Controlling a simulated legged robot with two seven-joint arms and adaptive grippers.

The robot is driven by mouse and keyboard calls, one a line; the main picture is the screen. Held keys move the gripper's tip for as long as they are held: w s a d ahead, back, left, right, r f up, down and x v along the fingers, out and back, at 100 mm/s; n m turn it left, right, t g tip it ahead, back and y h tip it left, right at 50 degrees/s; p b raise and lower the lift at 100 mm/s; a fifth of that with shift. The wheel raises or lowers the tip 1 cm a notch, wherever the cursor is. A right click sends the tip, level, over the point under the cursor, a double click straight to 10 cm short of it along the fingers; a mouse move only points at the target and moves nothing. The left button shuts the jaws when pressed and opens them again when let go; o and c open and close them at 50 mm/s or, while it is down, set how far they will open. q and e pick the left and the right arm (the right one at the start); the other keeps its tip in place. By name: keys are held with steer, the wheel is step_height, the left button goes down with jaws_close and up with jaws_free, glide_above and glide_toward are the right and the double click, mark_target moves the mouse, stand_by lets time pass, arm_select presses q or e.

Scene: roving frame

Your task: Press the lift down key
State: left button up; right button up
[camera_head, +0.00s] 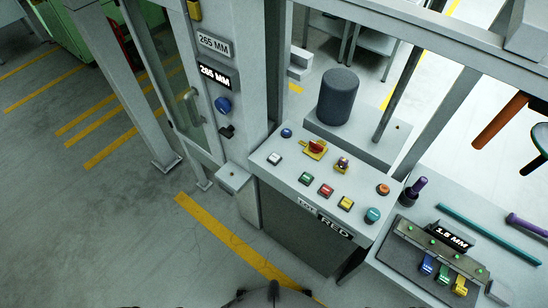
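A grey control panel (268,174) stands in the middle with several coloured buttons on its sloped top. They include a white button (274,158), a green button (305,179), a red button (326,190), a yellow button (346,203), a teal button (373,215) and an orange button (383,189). A red rotary switch (315,147) sits on a yellow plate. To the right, a key block (408,231) has blue and yellow keys under green lights. No marking readable here identifies the lift down key. Neither gripper can be made out.
A grey post (240,60) carries "265 MM" signs and a blue knob (223,104). A dark cylinder (338,96) stands behind the panel. A purple-capped post (413,191) and a teal rod (485,233) are at right. Open floor (110,230) lies at left.

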steer(key=shift+a, duration=0.15)
jaws_close()
stand_by(0.9)
